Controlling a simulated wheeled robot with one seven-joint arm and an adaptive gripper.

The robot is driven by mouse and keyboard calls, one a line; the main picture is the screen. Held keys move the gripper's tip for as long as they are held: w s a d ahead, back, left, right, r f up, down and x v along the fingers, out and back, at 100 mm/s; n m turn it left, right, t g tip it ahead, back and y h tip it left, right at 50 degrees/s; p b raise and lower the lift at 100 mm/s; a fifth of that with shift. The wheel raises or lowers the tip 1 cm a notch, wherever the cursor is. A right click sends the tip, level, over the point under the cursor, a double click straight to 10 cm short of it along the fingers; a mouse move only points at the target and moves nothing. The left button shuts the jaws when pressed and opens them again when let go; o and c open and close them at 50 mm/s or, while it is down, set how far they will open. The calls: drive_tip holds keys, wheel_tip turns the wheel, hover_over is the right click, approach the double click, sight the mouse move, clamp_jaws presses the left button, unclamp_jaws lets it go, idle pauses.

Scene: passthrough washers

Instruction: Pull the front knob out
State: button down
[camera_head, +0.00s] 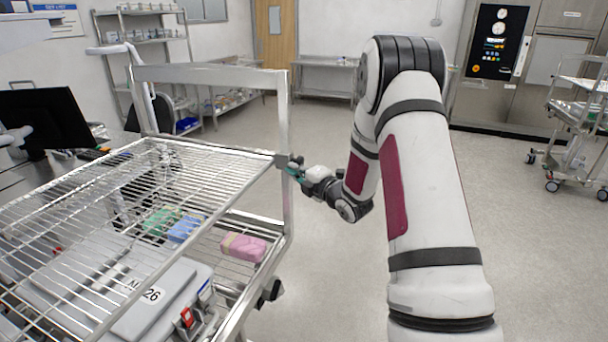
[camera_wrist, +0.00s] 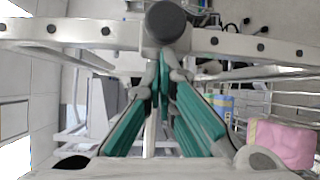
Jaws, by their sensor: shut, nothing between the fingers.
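A dark round knob (camera_wrist: 167,21) sits on the grey metal post (camera_wrist: 85,33) of the wire-shelf cart, at the top centre of the wrist view. My gripper (camera_wrist: 161,62) has green-padded fingers that converge to a shut tip just below the knob in that picture. Nothing is held between them. Whether the tips touch the post or knob, I cannot tell. In the head view, my gripper (camera_head: 293,170) is at the cart's right upright post (camera_head: 285,120), at the level of the upper wire shelf (camera_head: 130,195). The knob is too small to make out there.
The cart's lower level holds a pink pack (camera_head: 243,247), blue and green packs, and a grey case (camera_head: 150,300) marked with a number. A monitor (camera_head: 45,122) stands at the left. The floor right of the cart is open; another cart (camera_head: 580,125) stands far right.

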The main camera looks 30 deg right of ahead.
drive_tip(key=shift+w+a, duration=0.1)
drive_tip(key=shift+w, duration=0.7)
drive_tip(key=shift+s, duration=0.1)
drive_tip(key=shift+s+d+p, duration=0.55)
drive_tip(key=shift+s+d, duration=0.35)
drive_tip(key=shift+s, duration=0.1)
